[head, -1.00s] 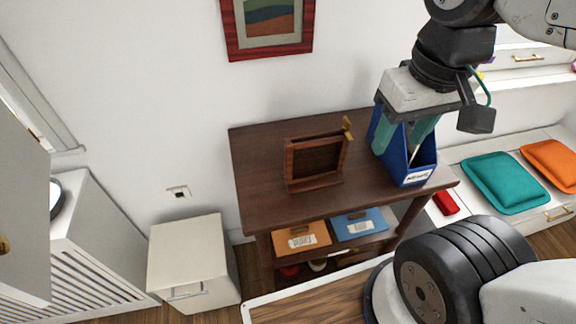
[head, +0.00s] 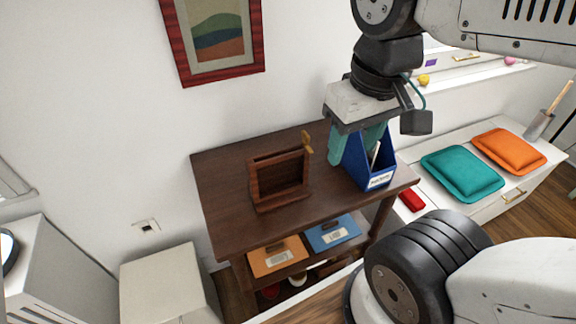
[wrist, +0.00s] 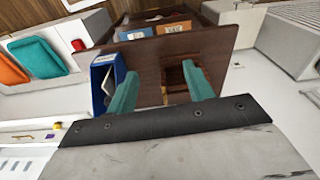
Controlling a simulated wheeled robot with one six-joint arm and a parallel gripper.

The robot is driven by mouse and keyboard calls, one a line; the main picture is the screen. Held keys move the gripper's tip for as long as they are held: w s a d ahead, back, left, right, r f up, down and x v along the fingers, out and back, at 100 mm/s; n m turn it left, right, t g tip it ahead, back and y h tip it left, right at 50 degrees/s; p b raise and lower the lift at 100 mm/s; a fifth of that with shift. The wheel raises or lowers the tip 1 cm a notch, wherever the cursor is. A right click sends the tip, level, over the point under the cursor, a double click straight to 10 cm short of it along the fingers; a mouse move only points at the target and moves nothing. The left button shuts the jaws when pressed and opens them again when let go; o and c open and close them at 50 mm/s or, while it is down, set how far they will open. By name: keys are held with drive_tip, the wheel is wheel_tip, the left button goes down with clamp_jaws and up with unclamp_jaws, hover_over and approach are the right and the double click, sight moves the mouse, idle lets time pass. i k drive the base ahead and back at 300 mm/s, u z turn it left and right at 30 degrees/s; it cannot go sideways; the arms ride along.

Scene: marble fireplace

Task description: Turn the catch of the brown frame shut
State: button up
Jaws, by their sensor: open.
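The brown frame (head: 257,183) stands upright on the dark wooden table, with a tan catch (head: 307,143) sticking up at its top right corner. The fingers also show in the wrist view (wrist: 160,72).
The blue file holder (head: 378,181) stands on the table (head: 228,215) just right of the frame, close to my fingers. Orange (head: 274,258) and blue boxes (head: 333,233) are on the shelf below. A red-framed picture (head: 213,78) hangs on the wall behind.

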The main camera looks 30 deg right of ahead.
sight(306, 139)
drive_tip(key=k, duration=1.15)
drive_tip(key=u, duration=0.95)
drive_tip(key=i, duration=1.3)
drive_tip(key=z, duration=0.65)
